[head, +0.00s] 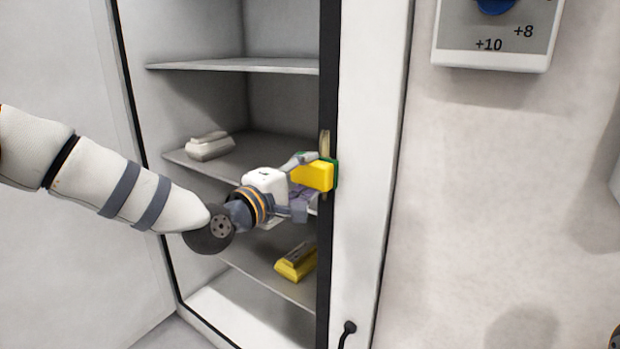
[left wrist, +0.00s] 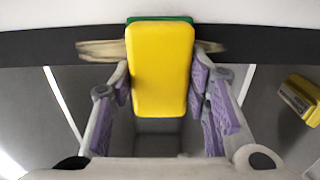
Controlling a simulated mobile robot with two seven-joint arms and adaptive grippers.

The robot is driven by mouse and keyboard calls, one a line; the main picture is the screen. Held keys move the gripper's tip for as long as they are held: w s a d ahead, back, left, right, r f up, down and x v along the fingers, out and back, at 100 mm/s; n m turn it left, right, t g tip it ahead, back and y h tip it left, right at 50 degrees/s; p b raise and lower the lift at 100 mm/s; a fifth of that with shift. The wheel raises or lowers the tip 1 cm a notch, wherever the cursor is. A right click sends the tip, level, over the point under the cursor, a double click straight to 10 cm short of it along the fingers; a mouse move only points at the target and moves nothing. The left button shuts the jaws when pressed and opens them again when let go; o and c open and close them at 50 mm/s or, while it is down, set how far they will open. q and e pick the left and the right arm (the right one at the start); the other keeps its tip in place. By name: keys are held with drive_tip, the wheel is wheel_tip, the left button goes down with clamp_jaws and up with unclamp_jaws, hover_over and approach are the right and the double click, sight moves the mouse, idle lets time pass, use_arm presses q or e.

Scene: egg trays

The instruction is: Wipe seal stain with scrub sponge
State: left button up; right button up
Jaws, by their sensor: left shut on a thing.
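The scrub sponge (head: 314,174) is yellow with a green scouring side. My left gripper (head: 303,178) is shut on it, and in the left wrist view the yellow face (left wrist: 160,70) sits between the purple finger pads. The green side is against the black seal (head: 326,250) of the cabinet's door frame, or very close to it. The stain (head: 325,142) is a tan smear on the seal and shows above the sponge. In the left wrist view the stain (left wrist: 98,50) shows on both sides of the sponge; its middle is hidden. My right gripper is out of view.
The open cabinet has several grey shelves (head: 235,65). A pale object (head: 209,146) lies on the middle shelf and a yellow one (head: 296,262) on a lower shelf, below my gripper. A dial box (head: 492,50) is on the wall at right.

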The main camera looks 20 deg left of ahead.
sight(326, 170)
use_arm(q)
drive_tip(key=shift+s+d+r+p, duration=0.15)
drive_tip(key=shift+s+d+r, duration=0.15)
drive_tip(key=shift+d, duration=0.35)
drive_tip(key=shift+s+d+r+p, duration=0.15)
drive_tip(key=shift+d+r, duration=0.2)
drive_tip(key=shift+d, duration=0.3)
drive_tip(key=shift+s+d+r+p, duration=0.15)
drive_tip(key=shift+s+d+r, duration=0.15)
drive_tip(key=shift+d, duration=0.35)
wheel_tip(326, 170, up, 3)
drive_tip(key=shift+f+p, duration=0.2)
drive_tip(key=shift+p, duration=0.2)
drive_tip(key=shift+w+a+f, duration=0.2)
drive_tip(key=shift+w+a, duration=0.15)
drive_tip(key=shift+a, duration=0.4)
drive_tip(key=shift+w+a+f, duration=0.15)
drive_tip(key=shift+w+a, duration=0.15)
drive_tip(key=shift+a, duration=0.4)
drive_tip(key=shift+w+a+r+b, duration=0.15)
drive_tip(key=shift+a+b, duration=0.15)
drive_tip(key=shift+a, duration=0.2)
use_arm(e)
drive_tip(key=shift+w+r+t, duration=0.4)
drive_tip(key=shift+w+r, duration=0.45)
